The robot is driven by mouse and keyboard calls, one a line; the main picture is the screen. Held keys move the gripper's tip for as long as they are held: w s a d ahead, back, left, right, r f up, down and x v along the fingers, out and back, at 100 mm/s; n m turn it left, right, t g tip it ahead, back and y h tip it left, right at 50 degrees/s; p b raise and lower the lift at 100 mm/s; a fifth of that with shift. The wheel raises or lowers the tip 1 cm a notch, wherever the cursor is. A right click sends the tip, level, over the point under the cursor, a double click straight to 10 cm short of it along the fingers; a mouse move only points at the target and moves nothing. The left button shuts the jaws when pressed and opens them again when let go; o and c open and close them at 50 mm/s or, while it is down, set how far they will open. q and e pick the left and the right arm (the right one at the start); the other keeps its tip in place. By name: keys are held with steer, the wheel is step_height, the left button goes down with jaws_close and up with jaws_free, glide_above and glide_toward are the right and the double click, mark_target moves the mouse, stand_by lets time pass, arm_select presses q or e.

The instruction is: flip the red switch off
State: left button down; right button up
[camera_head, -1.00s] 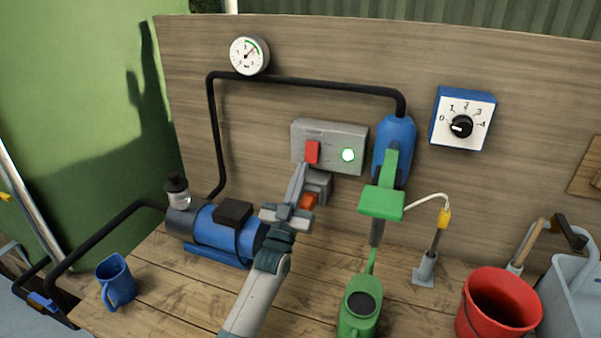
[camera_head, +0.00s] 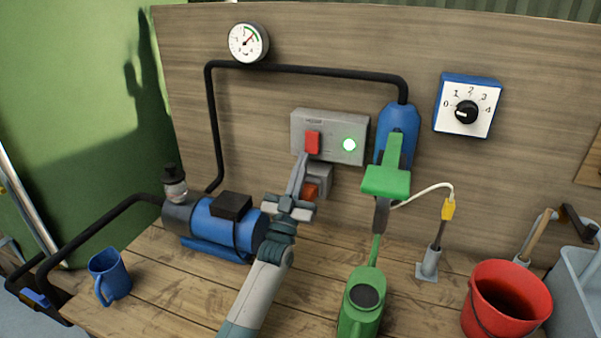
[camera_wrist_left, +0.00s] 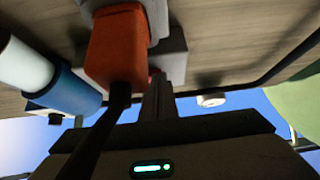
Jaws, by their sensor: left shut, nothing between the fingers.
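The red switch (camera_head: 313,142) sits on a grey box (camera_head: 332,124) fixed to the wooden back panel. In the left wrist view the shut fingers (camera_wrist_left: 157,100) point up toward the box, and the switch is mostly hidden. My right gripper is not in view.
An orange-red plug (camera_head: 310,191) is close beside my left gripper, large in the wrist view (camera_wrist_left: 117,45). A blue pump (camera_head: 222,222) stands left. A green watering can (camera_head: 362,302), red bucket (camera_head: 507,300) and blue mug (camera_head: 109,275) are around the bench. A dial (camera_head: 466,111) is right.

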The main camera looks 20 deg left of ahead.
arm_select(q)
steer(key=shift+w+b, duration=0.2)
steer(key=shift+b, duration=0.25)
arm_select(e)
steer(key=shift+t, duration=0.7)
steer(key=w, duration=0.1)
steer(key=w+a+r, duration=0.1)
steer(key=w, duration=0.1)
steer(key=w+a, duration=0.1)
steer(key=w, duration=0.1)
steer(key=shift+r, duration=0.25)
arm_select(q)
steer(key=shift+f, duration=0.15)
